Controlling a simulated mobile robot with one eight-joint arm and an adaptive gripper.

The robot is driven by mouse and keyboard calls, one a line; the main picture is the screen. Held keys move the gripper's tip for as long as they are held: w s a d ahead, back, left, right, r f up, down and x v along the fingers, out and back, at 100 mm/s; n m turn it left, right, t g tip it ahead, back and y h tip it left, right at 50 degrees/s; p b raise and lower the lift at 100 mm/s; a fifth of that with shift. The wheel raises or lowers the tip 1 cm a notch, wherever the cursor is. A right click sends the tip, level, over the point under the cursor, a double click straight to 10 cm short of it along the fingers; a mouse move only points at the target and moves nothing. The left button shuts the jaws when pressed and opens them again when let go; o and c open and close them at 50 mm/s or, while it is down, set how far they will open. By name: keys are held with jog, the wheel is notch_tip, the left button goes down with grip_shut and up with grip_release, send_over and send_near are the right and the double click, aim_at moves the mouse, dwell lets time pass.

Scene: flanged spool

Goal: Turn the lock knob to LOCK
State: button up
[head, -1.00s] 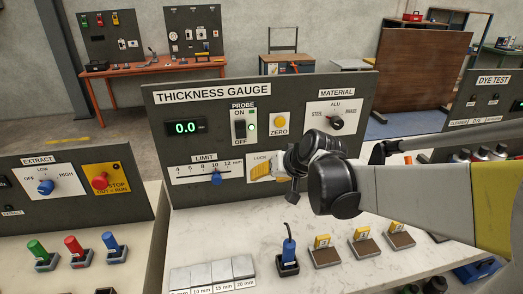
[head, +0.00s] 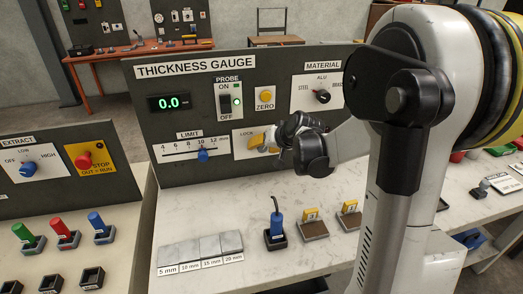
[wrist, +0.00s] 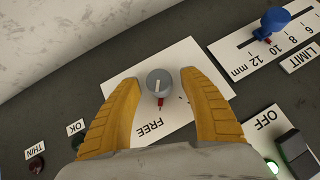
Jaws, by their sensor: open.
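The lock knob (wrist: 160,83) is a small grey round knob with a white line on top and a red pointer. The pointer faces the FREE label side of its white plate (wrist: 181,57) in the wrist view. In the head view the plate, marked LOCK (head: 246,133), is on the lower part of the thickness gauge panel (head: 165,78), and the knob is hidden behind my gripper (head: 266,139). In the wrist view my gripper (wrist: 159,78) is open, its yellow fingers on either side of the knob, with gaps visible.
The LIMIT slider (head: 203,155) is left of the lock plate. The PROBE switch (head: 225,101) and yellow ZERO button (head: 265,93) are above. A blue probe in a holder (head: 277,231) and grey gauge blocks (head: 206,245) stand on the white bench below.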

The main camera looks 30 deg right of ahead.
jog(key=shift+w, duration=0.1)
grip_shut()
dwell(0.4)
jog(key=shift+a+n+g+h+p, duration=0.2)
jog(key=shift+n+g+h+p, duration=0.3)
jog(key=shift+h, duration=0.7)
jog(key=n+h, duration=0.1)
jog(key=h, duration=0.1)
jog(key=shift+f+n+h, duration=0.1)
jog(key=shift+n+h, duration=0.3)
jog(key=n+g+h+b, duration=0.1)
jog(key=h, duration=0.2)
jog(key=shift+f+n+b, duration=0.1)
jog(key=shift+n+b, duration=0.25)
jog(key=shift+n, duration=0.05)
jog(key=shift+n+h+b, duration=0.7)
jog(key=shift+h+b, duration=0.1)
jog(key=shift+h, duration=0.4)
